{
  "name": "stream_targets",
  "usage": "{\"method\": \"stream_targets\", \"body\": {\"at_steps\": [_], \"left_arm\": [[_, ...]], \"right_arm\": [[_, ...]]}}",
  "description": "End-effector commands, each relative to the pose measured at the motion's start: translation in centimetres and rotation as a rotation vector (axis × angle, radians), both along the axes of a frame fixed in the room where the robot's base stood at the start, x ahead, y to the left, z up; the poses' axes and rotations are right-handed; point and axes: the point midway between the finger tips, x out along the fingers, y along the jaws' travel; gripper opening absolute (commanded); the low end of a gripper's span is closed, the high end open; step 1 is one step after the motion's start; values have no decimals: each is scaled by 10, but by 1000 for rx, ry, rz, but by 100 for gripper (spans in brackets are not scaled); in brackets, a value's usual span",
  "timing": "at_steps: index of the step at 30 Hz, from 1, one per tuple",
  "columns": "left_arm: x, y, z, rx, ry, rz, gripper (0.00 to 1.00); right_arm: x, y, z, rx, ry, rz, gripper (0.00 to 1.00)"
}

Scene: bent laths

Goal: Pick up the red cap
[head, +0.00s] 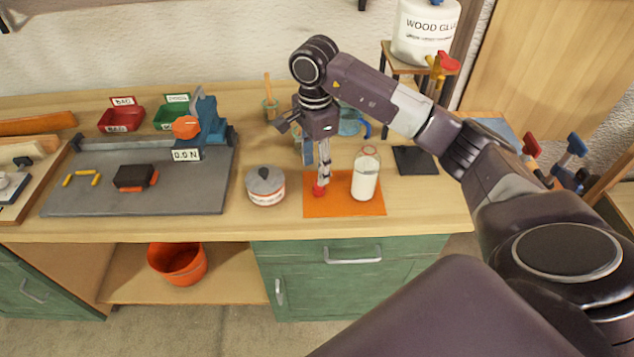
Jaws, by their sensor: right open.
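The red cap (319,191) is a small red piece on the orange mat (345,208), left of a white bottle (365,177). My right gripper (323,176) points down from above, with its fingertips at or just over the cap. The fingers are open, and they partly cover the cap's top. I cannot tell whether they touch it. The bottle stands upright on the mat, just right of the gripper, with a clear upper part. My left gripper is not in view.
A lidded pot (265,186) stands left of the mat. A dark square plate (415,160) lies to the right. Behind my gripper is a blue-handled jug (350,122). A grey test board (140,190) fills the left. The bench's front edge is close to the mat.

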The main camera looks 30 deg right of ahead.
Motion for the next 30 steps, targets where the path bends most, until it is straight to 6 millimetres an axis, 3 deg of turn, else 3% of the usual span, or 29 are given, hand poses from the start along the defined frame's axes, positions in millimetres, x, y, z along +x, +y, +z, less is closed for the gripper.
{"method": "stream_targets", "body": {"at_steps": [15, 23, 30], "left_arm": [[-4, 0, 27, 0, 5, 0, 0], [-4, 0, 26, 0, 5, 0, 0], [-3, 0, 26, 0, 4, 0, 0]], "right_arm": [[-6, -5, -60, 5, 1, 0, 44], [-5, -5, -64, 5, -1, 0, 44], [-5, -5, -64, 5, -1, 0, 20]]}}
